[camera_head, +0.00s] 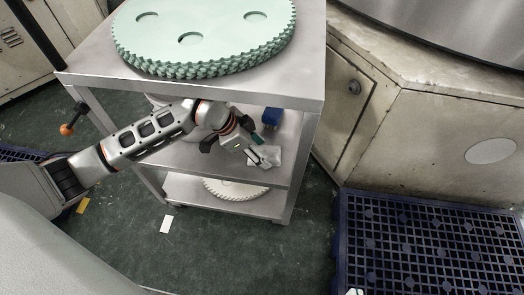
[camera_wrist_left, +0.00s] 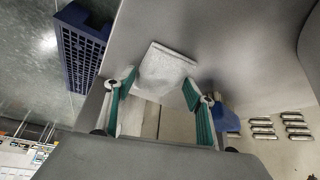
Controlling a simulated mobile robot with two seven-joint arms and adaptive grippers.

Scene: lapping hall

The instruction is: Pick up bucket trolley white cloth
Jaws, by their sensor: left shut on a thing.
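The white cloth (camera_head: 270,156) is a small pale piece at the right part of the middle shelf (camera_head: 180,158) of the grey trolley. My left arm reaches in under the top shelf. My left gripper (camera_head: 257,150) is at the cloth, shut on it. In the left wrist view the cloth (camera_wrist_left: 166,68) shows as a pale, roughly square sheet between and beyond the green finger pads of my left gripper (camera_wrist_left: 158,82). Its part between the fingers is partly hidden. I cannot tell whether it is clear of the shelf. My right gripper is not in view.
Stacked pale green toothed discs (camera_head: 205,30) lie on the trolley's top shelf (camera_head: 295,85), close above my arm. A small blue object (camera_head: 272,117) stands behind the gripper. A pale toothed disc (camera_head: 235,189) lies on the bottom shelf. A blue pallet (camera_head: 430,245) is at right.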

